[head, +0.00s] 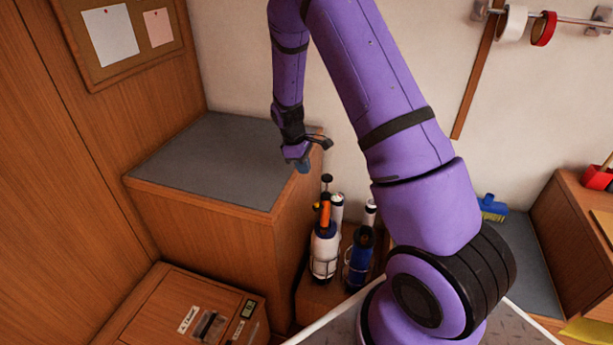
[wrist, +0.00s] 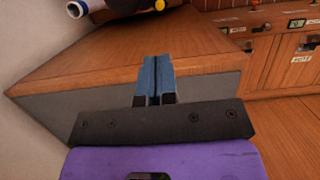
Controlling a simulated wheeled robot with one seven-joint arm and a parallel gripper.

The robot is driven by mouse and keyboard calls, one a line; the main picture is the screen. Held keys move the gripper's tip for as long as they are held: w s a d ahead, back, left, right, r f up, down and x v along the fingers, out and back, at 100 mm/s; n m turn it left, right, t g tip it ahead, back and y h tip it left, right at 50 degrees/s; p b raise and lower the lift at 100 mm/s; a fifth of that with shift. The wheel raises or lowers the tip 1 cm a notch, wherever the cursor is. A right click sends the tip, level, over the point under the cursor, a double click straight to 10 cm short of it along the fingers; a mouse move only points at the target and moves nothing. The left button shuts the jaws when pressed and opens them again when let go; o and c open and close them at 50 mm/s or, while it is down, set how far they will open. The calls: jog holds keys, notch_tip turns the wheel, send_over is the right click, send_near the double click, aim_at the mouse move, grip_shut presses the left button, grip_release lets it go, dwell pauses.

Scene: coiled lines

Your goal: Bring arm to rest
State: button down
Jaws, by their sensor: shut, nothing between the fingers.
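My gripper (head: 299,163) hangs at the end of my purple arm in the head view, near the right front edge of a grey-topped wooden cabinet (head: 210,150). In the wrist view the two blue fingers of my gripper (wrist: 154,75) are together with nothing between them. Behind them lies a wooden surface (wrist: 100,62). My arm is raised and bent, with the forearm pointing down.
A white bottle (head: 324,250) and a blue bottle (head: 359,258) stand in holders right of the cabinet. A lower wooden unit (head: 160,310) is at front left. A blue brush (head: 492,208) lies at right. Tape rolls (head: 512,22) hang on a wall rail.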

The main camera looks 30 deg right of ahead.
jog(key=shift+r, duration=0.15)
dwell(0.6)
jog(key=s+a+r+m+t+y, duration=0.1)
jog(key=s+a+r+m+t, duration=0.2)
jog(key=r, duration=0.9)
jog(key=s+a+r+m, duration=0.1)
jog(key=s+a+r, duration=0.35)
jog(key=r, duration=0.75)
jog(key=s+a+r+m+t, duration=0.1)
jog(key=s+r, duration=0.4)
jog(key=s, duration=0.6)
jog(key=s+a+r+m+t, duration=0.2)
jog(key=s+r, duration=0.4)
jog(key=s, duration=0.6)
jog(key=shift+a+r+m+t+y, duration=0.3)
jog(key=shift+a+t+y, duration=0.15)
jog(key=shift+t, duration=0.35)
